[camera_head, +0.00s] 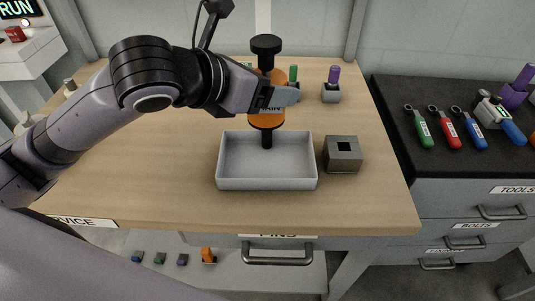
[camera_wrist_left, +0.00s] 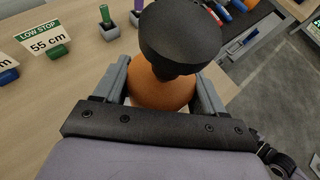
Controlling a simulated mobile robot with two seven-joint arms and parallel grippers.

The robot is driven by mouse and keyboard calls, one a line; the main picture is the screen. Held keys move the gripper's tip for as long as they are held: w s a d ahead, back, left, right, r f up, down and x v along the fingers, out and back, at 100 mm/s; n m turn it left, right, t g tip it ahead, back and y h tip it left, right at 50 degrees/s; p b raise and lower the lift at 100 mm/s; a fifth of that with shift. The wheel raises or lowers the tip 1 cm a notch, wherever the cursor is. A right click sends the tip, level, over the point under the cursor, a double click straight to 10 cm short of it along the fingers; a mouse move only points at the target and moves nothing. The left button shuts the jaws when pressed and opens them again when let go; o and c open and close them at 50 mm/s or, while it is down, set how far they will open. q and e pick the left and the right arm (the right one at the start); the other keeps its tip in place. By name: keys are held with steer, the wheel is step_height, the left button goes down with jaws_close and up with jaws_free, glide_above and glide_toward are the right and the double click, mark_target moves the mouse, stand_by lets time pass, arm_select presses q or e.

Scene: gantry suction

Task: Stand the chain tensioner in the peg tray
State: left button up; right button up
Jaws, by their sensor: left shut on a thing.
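The chain tensioner (camera_head: 266,118) is an orange body with a black knob on top, a black stem below and a label band. My left gripper (camera_head: 268,97) is shut around its orange body and holds it upright over a shallow white tray (camera_head: 266,184). The stem's lower end shows against the back of the tray; I cannot tell whether it touches. The tray looks empty. In the left wrist view the black knob (camera_wrist_left: 180,32) hides much of the orange body (camera_wrist_left: 160,92), which sits between the gripper fingers (camera_wrist_left: 162,90). My right gripper is not in view.
A grey block with a square hole (camera_head: 343,160) stands just right of the tray. Small holders with green (camera_head: 293,74) and purple (camera_head: 334,75) pegs stand behind. A dark-topped cabinet (camera_head: 440,165) with coloured-handled tools is at right. The wooden bench (camera_head: 150,190) is clear front left.

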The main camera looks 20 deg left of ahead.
arm_select(q)
step_height(320, 180, down, 14)
steer(key=b, duration=0.2)
steer(key=shift+f+b, duration=0.25)
steer(key=shift+b, duration=0.1)
steer(key=shift+f, duration=0.2)
steer(key=o, duration=1.5)
steer(key=shift+c, duration=0.2)
